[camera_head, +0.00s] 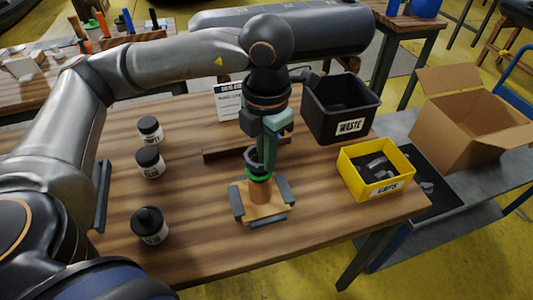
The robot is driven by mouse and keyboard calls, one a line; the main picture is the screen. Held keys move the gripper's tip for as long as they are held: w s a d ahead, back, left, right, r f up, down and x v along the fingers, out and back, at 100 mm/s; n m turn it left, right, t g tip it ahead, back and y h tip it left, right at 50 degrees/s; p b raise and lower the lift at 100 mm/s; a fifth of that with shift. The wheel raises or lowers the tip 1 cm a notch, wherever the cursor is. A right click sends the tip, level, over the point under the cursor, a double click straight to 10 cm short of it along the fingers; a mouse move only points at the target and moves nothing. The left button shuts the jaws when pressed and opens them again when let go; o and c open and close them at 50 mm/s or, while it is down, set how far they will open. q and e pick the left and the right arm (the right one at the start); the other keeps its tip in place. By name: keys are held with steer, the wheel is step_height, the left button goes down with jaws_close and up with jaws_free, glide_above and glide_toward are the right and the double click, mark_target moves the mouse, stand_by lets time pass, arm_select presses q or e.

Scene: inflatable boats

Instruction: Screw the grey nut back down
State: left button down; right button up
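My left gripper (266,150) points straight down over a small fixture in the middle of the wooden table. The fixture has a brown upright cylinder (260,190) on a light wooden base (265,213) held between grey blocks. A bright green ring (259,173) sits at the top of the cylinder. A dark grey ring-like part (250,156), which looks like the grey nut, shows just above the green ring beside a finger. The fingers overlap in this view and hide much of that part, so I cannot tell whether they grip it. My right gripper is not in view.
Several black-lidded jars (150,162) stand on the left of the table (190,192). A black WASTE bin (341,108) and a yellow CAPS bin (376,170) with dark parts stand on the right. A label card (229,101) stands behind the gripper. An open cardboard box (470,130) is farther right.

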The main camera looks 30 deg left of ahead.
arm_select(q)
steer(key=shift+b, duration=0.45)
stand_by(1.0)
steer(key=c, duration=1)
jaws_free()
step_height(320, 180, up, 9)
steer(key=p, duration=0.6)
steer(key=shift+d, duration=0.1)
